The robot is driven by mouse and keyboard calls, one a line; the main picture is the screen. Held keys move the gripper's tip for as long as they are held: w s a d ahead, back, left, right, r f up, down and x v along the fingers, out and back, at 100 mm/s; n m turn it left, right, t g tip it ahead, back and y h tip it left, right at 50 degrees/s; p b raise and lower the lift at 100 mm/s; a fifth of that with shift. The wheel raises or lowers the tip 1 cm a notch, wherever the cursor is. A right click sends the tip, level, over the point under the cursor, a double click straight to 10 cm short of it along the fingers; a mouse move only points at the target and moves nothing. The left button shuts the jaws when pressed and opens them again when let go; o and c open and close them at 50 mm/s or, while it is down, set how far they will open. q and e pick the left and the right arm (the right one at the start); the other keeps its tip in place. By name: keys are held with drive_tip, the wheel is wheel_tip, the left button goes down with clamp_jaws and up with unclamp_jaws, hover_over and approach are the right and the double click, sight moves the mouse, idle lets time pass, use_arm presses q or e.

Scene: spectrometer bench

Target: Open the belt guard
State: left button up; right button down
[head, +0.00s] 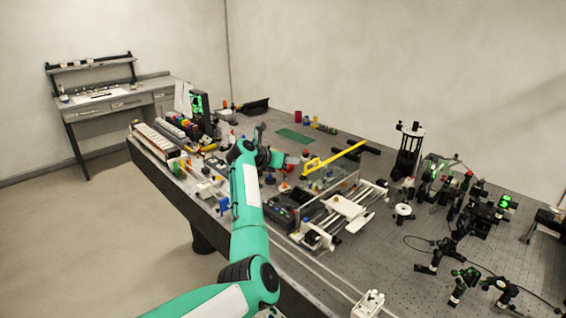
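What looks like the belt guard is a clear panel with a yellow top bar and handle (335,158). It stands over a device with white carriages and metal rails (345,212) in the middle of the bench. Whether the guard is latched does not show. My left arm reaches in from the bottom, and my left gripper (272,158) is to the left of the yellow bar, apart from it in the picture. The gripper is small and partly hidden by its own wrist, so its fingers cannot be made out. My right gripper is out of view.
A dark perforated bench (400,255) carries everything. Racks and coloured small items (175,135) crowd its left end. Optical mounts (465,280) and a loose cable stand at the right. A green mat (294,135) lies behind. A side desk (115,100) is at the far left.

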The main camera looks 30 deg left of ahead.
use_arm(q)
drive_tip(key=shift+v, duration=1.1)
